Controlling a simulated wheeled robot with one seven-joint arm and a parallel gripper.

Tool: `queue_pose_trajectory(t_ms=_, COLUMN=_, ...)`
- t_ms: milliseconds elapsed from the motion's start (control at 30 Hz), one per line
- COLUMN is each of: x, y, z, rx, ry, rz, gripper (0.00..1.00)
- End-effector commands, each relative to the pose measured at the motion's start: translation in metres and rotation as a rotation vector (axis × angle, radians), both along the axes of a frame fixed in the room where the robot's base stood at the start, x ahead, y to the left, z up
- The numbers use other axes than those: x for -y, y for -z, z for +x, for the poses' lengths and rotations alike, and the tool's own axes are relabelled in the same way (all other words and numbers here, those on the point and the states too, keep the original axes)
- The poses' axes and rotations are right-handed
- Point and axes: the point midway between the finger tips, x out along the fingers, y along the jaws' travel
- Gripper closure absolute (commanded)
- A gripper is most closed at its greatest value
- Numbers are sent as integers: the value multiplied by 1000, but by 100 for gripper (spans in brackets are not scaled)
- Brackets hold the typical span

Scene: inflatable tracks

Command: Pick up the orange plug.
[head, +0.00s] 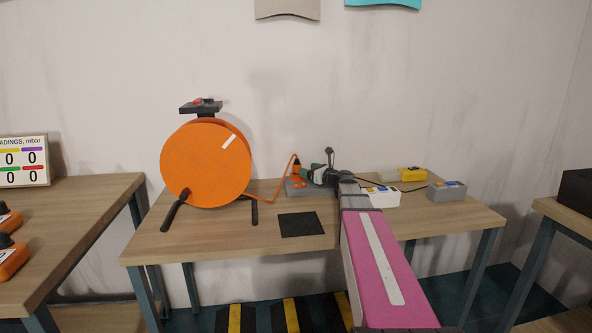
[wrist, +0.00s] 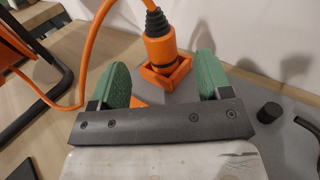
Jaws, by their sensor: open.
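The orange plug (wrist: 160,50) stands upright in an orange square holder (wrist: 165,72) on a grey base, with a black ribbed sleeve and an orange cable at its top. In the head view the plug (head: 296,169) is small, just left of my gripper (head: 318,174). In the wrist view my gripper (wrist: 160,82) is open, its two green fingers on either side of the plug's line. The plug is beyond the gripper's dark crossbar and between the fingers in the picture. I cannot tell whether the fingertips reach around it. Nothing is held.
An orange cable reel (head: 206,163) stands on the table left of the plug, joined by the cable (head: 272,198). A black mat (head: 301,224) lies in front. White (head: 381,196), yellow (head: 411,174) and grey (head: 446,190) boxes stand to the right. A wall is close behind.

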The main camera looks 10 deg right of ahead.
Motion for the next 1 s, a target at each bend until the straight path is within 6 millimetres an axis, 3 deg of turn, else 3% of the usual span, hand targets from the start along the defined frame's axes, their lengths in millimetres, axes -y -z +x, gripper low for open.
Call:
queue_pose_trajectory(t_ms=600, x=-42, y=1, z=53, rx=0, ry=-2, rz=0, gripper=29)
queue_pose_trajectory(t_ms=867, x=-44, y=1, z=54, rx=0, ry=1, rz=0, gripper=29)
queue_pose_trajectory(t_ms=1000, x=-44, y=1, z=54, rx=0, ry=0, rz=0, gripper=71)
